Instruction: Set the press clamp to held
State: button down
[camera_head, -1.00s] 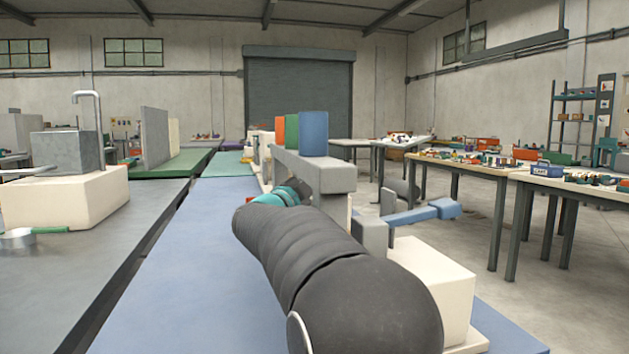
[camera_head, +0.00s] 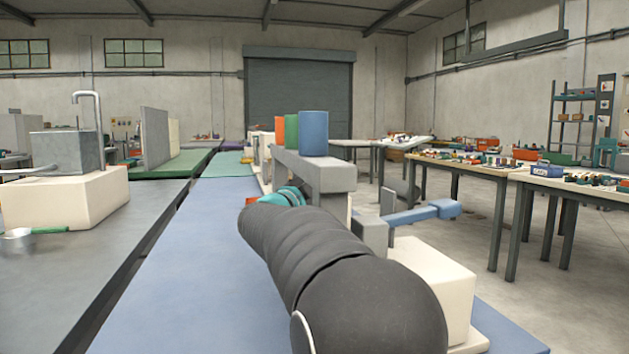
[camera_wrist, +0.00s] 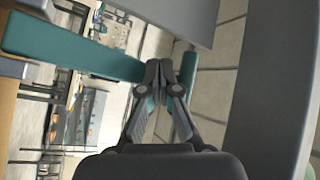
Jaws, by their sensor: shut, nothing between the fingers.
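My gripper (camera_wrist: 160,74) is shut and empty in the wrist view, its fingertips together. A flat teal bar (camera_wrist: 70,45) runs in from the left and ends beside the fingertips; I cannot tell whether they touch. A second teal piece (camera_wrist: 186,98) shows just right of the fingers, partly hidden behind them. In the head view, a blue lever (camera_head: 425,214) reaches right from a grey block (camera_head: 371,233) on the winder. I cannot tell for certain which part is the press clamp. My arm hides part of the machine and my gripper there.
A grey beam (camera_head: 310,172) carries orange, green and blue cylinders (camera_head: 313,134). In the wrist view, large grey parts (camera_wrist: 280,90) stand close above and right of my gripper. A cream block (camera_head: 432,285) is beside my arm. The blue bench top (camera_head: 185,290) is clear at left.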

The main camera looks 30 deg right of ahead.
jog(key=shift+s+d, duration=0.1)
jog(key=shift+d, duration=0.3)
dwell(0.4)
jog(key=shift+a, duration=0.15)
jog(key=shift+w+a+p, duration=0.15)
jog(key=shift+w+a, duration=0.1)
jog(key=shift+a, duration=0.65)
jog(key=shift+w+a+p, duration=0.2)
jog(key=shift+w+a, duration=0.1)
jog(key=shift+a, duration=0.55)
jog(key=shift+w+a+p, duration=0.15)
jog(key=shift+w+a, duration=0.1)
jog(key=shift+a, duration=0.65)
jog(key=a, duration=0.2)
jog(key=w+a+p, duration=0.1)
jog(key=a, duration=0.1)
jog(key=shift+w+a, duration=0.15)
jog(key=shift+a, duration=0.25)
